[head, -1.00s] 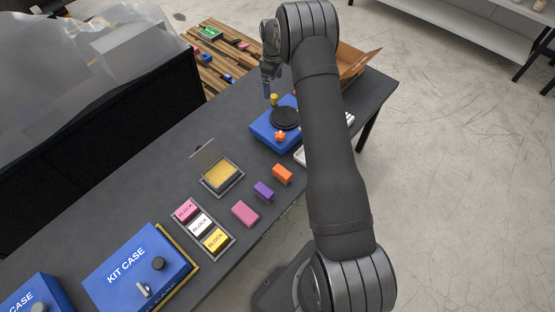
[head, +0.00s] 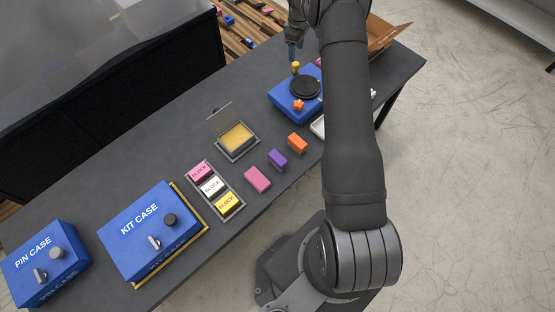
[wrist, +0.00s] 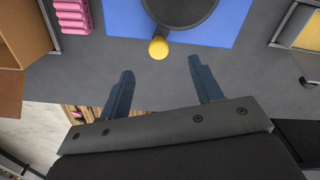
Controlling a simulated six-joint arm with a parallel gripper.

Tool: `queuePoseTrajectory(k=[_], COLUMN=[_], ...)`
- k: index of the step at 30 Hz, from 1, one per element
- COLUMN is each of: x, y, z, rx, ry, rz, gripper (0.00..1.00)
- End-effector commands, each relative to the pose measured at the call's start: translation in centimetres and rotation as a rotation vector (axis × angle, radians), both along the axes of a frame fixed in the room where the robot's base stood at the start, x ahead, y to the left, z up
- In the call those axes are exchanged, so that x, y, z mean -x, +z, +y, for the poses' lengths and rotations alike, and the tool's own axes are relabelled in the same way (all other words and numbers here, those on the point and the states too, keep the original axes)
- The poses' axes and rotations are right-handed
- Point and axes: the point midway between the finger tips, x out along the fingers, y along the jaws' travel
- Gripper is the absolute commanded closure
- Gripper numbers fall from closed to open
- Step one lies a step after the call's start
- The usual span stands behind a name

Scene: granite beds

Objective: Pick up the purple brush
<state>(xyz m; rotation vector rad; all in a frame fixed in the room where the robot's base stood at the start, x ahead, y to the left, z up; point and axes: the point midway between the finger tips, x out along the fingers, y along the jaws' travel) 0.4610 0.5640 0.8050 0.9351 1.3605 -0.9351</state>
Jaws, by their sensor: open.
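A small purple block-shaped item (head: 277,159), the only purple thing I can make out, lies on the dark table in the head view. It sits between a pink block (head: 257,179) and an orange block (head: 297,143); bristles cannot be made out. My gripper (head: 292,52) is far from it, at the table's back edge near a blue box with a black disc (head: 304,88). In the wrist view my gripper (wrist: 161,66) is open, with nothing between its two blue-grey fingers. A yellow knob (wrist: 158,48) shows just beyond the fingertips. The purple item is not in the wrist view.
A lidded box with a yellow inside (head: 236,137) and a tray of labelled blocks (head: 231,188) stand left of the purple item. The kit case (head: 128,222) and pin case (head: 28,274) are at the front left. An open cardboard box (head: 388,36) is at the back right.

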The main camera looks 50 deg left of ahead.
Motion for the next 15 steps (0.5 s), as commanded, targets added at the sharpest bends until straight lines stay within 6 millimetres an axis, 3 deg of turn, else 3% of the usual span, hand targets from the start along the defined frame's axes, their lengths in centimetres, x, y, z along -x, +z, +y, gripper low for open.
queuePoseTrajectory(k=[10, 15], x=[0.5, 4.4], y=[0.1, 0.4], z=[-0.1, -1.3], rx=[0.000, 0.001], ry=[-0.004, -0.045], rz=[0.000, 0.001], gripper=[0.44, 0.44])
